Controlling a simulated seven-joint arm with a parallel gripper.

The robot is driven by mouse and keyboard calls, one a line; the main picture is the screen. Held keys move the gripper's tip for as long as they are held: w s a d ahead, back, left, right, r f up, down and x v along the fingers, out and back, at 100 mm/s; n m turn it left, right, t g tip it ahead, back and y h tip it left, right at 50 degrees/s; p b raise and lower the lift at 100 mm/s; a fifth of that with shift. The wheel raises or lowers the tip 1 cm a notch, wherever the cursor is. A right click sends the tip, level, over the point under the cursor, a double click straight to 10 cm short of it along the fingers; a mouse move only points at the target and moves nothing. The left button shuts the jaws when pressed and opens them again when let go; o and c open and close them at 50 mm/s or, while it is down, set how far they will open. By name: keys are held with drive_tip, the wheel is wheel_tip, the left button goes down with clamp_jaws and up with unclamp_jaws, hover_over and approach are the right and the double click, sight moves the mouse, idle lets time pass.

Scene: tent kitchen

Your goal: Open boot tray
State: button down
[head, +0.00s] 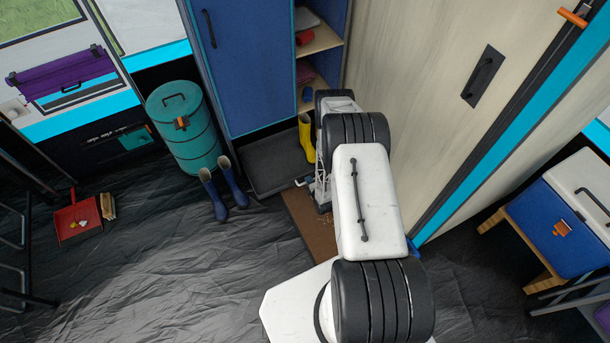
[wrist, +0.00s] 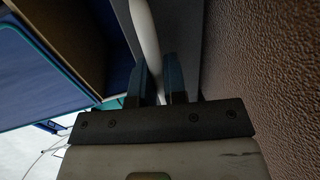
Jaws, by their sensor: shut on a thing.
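The boot tray (head: 272,160) is a dark, shallow tray at the foot of the blue cabinet, reaching out onto the floor; how far it is drawn out I cannot tell. A yellow boot (head: 306,138) stands at its right side. In the wrist view my gripper (wrist: 160,75) is shut on a pale bar-like handle (wrist: 147,35), which passes between the two dark fingers. In the head view a short pale piece of the handle (head: 301,182) shows at the tray's front right. My arm hides the fingers there.
Blue boots (head: 223,185) stand left of the tray beside a teal drum (head: 186,130). A brown mat (head: 308,222) lies on the floor by my gripper, and a pale wall panel (head: 440,110) rises to the right. The dark floor (head: 170,265) at left front is mostly clear.

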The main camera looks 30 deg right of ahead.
drive_tip(key=shift+f+v, duration=0.15)
drive_tip(key=shift+v, duration=0.55)
drive_tip(key=shift+f+v, duration=0.15)
drive_tip(key=shift+v, duration=0.5)
drive_tip(key=c, duration=1.2)
unclamp_jaws()
drive_tip(key=shift+s, duration=0.2)
drive_tip(key=shift+v, duration=3.75)
drive_tip(key=shift+w+r, duration=0.1)
